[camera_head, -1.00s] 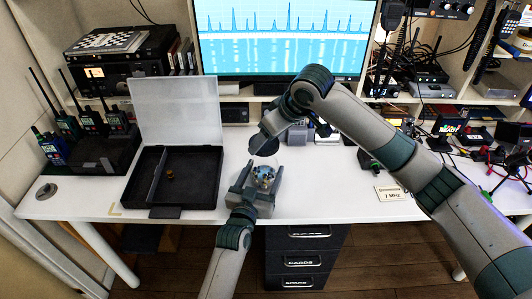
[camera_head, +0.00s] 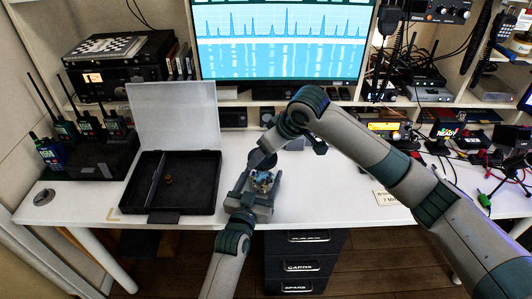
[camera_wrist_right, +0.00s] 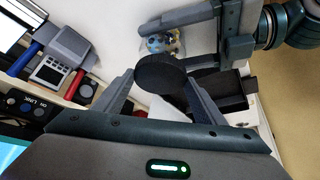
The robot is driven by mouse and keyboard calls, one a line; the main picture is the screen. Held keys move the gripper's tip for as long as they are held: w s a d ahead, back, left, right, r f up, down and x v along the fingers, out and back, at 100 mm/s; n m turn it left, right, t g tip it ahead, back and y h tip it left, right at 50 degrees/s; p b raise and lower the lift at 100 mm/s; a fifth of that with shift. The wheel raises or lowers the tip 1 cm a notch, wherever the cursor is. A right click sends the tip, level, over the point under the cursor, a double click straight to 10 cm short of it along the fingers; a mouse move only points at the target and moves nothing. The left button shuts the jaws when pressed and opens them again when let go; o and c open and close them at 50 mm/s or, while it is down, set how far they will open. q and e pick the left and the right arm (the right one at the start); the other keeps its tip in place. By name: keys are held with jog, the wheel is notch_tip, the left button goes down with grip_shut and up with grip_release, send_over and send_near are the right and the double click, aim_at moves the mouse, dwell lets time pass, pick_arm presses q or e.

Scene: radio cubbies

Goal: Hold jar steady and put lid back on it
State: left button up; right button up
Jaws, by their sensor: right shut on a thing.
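The clear jar (camera_head: 262,181), with small blue and yellow things inside, stands near the front of the white table. My left gripper (camera_head: 257,190) has its fingers on both sides of the jar, close against it; they also show in the right wrist view (camera_wrist_right: 178,42). My right gripper (camera_wrist_right: 160,98) is shut on the round black lid (camera_wrist_right: 158,74), held at its sides. In the head view my right gripper (camera_head: 262,158) is just above the jar and hides most of the lid. In the right wrist view the jar (camera_wrist_right: 158,42) is partly behind the lid, and I cannot tell whether they touch.
An open black case (camera_head: 190,200) with a raised clear cover stands left of the jar. Handheld radios (camera_head: 85,135) stand at the far left. A monitor (camera_head: 280,45) is behind. A small sign card (camera_head: 388,199) lies to the right. The table front right of the jar is clear.

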aim_at(263, 176)
jog(key=shift+f, duration=0.15)
jog(key=shift+f, duration=0.75)
jog(key=shift+f, duration=0.55)
dwell(0.4)
